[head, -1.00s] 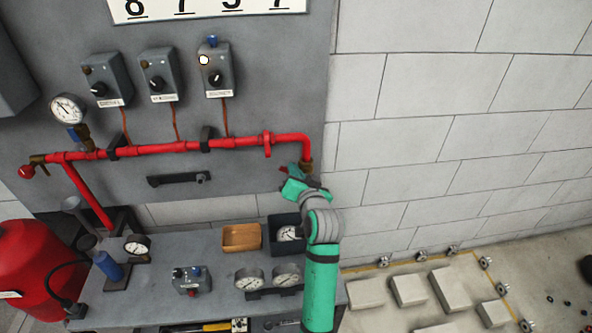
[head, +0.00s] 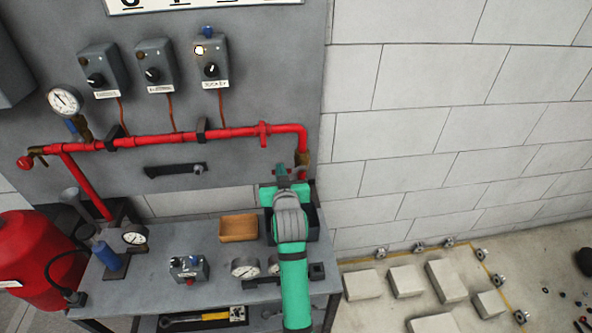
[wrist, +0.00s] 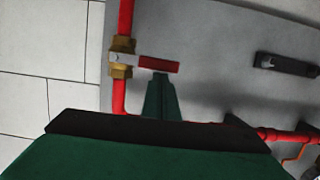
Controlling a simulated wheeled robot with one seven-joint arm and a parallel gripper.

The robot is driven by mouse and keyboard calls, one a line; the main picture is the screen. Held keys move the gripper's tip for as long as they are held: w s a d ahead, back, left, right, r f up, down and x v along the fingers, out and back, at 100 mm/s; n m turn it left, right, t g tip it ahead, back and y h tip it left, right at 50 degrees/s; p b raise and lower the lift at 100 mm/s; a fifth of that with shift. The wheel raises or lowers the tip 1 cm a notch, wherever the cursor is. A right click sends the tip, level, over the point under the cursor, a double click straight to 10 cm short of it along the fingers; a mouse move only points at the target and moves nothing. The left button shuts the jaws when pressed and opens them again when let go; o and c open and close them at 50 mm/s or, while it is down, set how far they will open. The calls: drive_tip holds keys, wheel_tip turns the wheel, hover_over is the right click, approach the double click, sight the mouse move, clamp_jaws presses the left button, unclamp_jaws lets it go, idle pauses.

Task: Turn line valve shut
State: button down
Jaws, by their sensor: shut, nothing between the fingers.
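The line valve has a brass body (wrist: 121,60) on the vertical red pipe at the right end of the pipe run. It also shows in the head view as a brass fitting (head: 303,160), partly behind my gripper. Its red lever (wrist: 158,64) sticks out sideways, about square to the pipe, in the wrist view. My gripper (wrist: 160,80) is shut and empty, its fingertips right by the lever's free half. I cannot tell whether they touch it. In the head view my gripper (head: 283,172) is just left of the vertical pipe.
A grey panel carries the red pipe (head: 180,138), several control boxes (head: 154,66) and a black handle bar (head: 175,170). Below is a bench with a wooden tray (head: 238,228), a dark bin (head: 313,222) and gauges (head: 245,268). Pale blocks (head: 405,280) lie on the floor at right.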

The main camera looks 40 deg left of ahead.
drive_tip(key=shift+f, duration=0.1)
idle(0.4)
drive_tip(key=s+d+r, duration=0.6)
drive_tip(key=d, duration=0.1)
drive_tip(key=shift+d+r, duration=0.25)
drive_tip(key=shift+d, duration=0.1)
idle(0.4)
